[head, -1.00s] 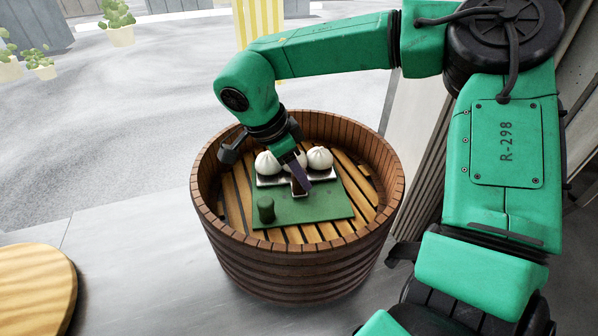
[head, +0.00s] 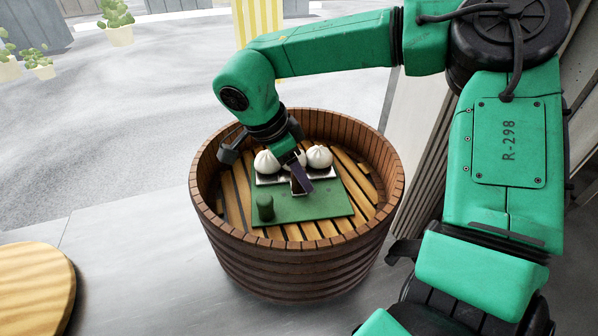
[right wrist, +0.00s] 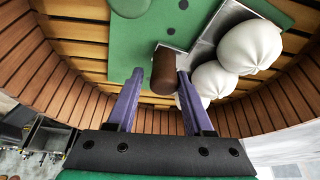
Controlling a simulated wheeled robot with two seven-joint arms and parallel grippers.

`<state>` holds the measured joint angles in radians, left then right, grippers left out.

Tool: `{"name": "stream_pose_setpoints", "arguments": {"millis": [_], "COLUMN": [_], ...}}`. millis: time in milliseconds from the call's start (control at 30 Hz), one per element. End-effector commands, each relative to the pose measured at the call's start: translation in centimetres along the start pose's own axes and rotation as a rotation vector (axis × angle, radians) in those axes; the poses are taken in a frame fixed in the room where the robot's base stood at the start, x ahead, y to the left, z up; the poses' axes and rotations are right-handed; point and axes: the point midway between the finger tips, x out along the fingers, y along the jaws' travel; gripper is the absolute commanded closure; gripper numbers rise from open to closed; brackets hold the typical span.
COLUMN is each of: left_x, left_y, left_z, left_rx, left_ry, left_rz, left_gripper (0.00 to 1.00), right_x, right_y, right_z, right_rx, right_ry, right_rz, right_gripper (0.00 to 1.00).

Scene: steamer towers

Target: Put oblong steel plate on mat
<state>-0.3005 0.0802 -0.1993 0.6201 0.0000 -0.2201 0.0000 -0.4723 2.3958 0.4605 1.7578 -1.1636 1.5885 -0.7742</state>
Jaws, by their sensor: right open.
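The oblong steel plate (head: 327,173) carries white buns (head: 319,156) and lies at the far side of the green mat (head: 317,205), inside the wooden tub. In the right wrist view the plate (right wrist: 202,47) lies across the mat's edge (right wrist: 135,55), with three buns on it. My right gripper (head: 303,187) is open, low over the mat at the plate's near side. In the right wrist view its purple fingers (right wrist: 158,80) stand either side of a small brown cylinder (right wrist: 165,72); whether they touch it I cannot tell. The fingers partly hide the plate and buns.
A dark green cylinder (head: 265,207) stands on the mat's left part. The tub's slatted wall (head: 215,215) rises all round. A round wooden board (head: 35,290) lies at the lower left. The mat's near right part is clear.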

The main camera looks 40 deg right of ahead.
Motion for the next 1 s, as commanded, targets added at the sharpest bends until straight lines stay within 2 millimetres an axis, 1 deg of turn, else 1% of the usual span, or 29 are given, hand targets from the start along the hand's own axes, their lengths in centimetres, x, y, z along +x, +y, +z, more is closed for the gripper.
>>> {"name": "stream_pose_setpoints", "arguments": {"millis": [167,1000], "left_x": [-0.1,-1.8], "left_y": [0.0,0.0], "left_z": [0.0,-0.2], "left_rx": [0.001,0.001], "left_ry": [0.000,0.001], "left_rz": [0.000,0.000], "left_gripper": [0.14,0.14], "right_x": [-0.1,-2.6], "right_y": [0.0,-0.5], "right_z": [0.0,0.0], "right_rx": [0.000,-0.001], "right_ry": [0.000,0.001], "right_rz": [0.000,0.000], "right_gripper": [0.48,0.48]}}
